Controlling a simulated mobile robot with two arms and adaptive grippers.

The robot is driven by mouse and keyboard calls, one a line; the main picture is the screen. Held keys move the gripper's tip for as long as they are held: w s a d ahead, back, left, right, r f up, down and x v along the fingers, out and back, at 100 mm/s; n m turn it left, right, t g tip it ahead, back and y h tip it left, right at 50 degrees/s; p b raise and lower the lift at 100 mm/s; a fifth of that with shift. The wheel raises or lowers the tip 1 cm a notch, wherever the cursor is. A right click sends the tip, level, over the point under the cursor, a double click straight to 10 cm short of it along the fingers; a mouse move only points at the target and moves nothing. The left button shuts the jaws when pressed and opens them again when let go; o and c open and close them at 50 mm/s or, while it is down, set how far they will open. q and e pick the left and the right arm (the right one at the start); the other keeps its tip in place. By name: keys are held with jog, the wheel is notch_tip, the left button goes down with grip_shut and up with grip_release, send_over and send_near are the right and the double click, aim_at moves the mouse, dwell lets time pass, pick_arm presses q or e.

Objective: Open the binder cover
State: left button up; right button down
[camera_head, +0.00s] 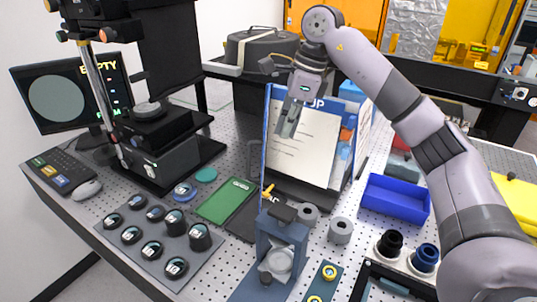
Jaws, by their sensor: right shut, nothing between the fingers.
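An upright, slightly leaning binder (305,150) stands at the middle back of the table. It has a blue edge and a cream page with lines of print facing me. The letters "UP" show at its top, and the rest of the heading is hidden by my gripper. I cannot tell which part is its cover. My right gripper (287,132) points down in front of the page's upper left, near the binder's left edge. It is shut and empty. Whether it touches the binder is unclear. My left gripper is out of view.
A blue tray (395,198) lies right of the binder. A green booklet (226,200) and a grey stand (280,250) are in front. A rack of black round pieces (160,245) is front left, an instrument (155,140) behind it. Grey rings (340,231) lie nearby.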

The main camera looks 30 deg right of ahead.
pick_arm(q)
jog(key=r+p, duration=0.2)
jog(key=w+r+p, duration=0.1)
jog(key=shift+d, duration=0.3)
pick_arm(e)
notch_tip(320, 180, down, 10)
jog(key=w, duration=0.2)
jog(key=shift+w+a, duration=0.2)
jog(key=shift+a, duration=0.25)
jog(key=shift+r, duration=0.1)
jog(key=shift+a, duration=0.15)
